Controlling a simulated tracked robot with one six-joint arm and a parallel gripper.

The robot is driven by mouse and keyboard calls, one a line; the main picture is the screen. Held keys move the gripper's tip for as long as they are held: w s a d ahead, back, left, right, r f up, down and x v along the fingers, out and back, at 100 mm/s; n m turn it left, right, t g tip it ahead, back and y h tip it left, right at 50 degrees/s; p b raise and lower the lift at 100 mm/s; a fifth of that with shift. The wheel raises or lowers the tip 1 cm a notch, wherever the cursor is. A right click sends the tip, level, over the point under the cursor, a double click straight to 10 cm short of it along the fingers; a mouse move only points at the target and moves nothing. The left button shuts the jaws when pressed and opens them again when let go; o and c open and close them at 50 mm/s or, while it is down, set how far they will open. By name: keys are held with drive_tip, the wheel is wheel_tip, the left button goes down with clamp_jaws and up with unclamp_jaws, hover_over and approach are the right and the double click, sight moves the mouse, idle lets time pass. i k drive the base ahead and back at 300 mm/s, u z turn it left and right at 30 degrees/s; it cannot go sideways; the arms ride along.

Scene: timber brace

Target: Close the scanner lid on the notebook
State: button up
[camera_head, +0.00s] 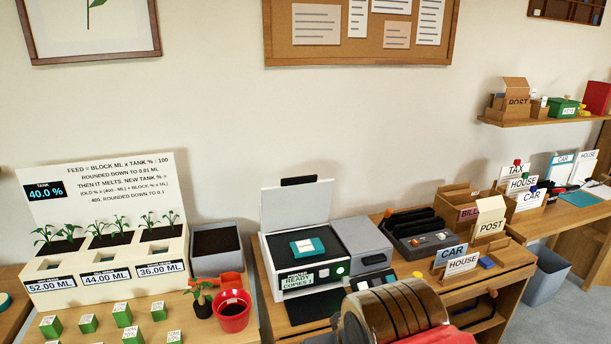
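The scanner (277,262) stands on the wooden desk at the middle of the head view. Its pale lid (297,205) is open, standing up at the back, with a dark handle (298,180) along its top edge. A teal notebook (308,257) with a white label lies on the dark scanner bed. The scanner's front panel (308,278) reads "READY" and "COPIES", with round buttons at its right. My gripper is not clearly visible in this view.
A grey box-like unit (364,240) stands right of the scanner, with a black tray device (424,236) beyond it. A planter (105,255) and red pot (234,316) stand left. A large banded round object (396,310) blocks the lower right foreground.

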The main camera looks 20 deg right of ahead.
sight(302, 200)
drive_tip(key=u, duration=0.05)
drive_tip(key=i, duration=1)
drive_tip(key=z, duration=0.05)
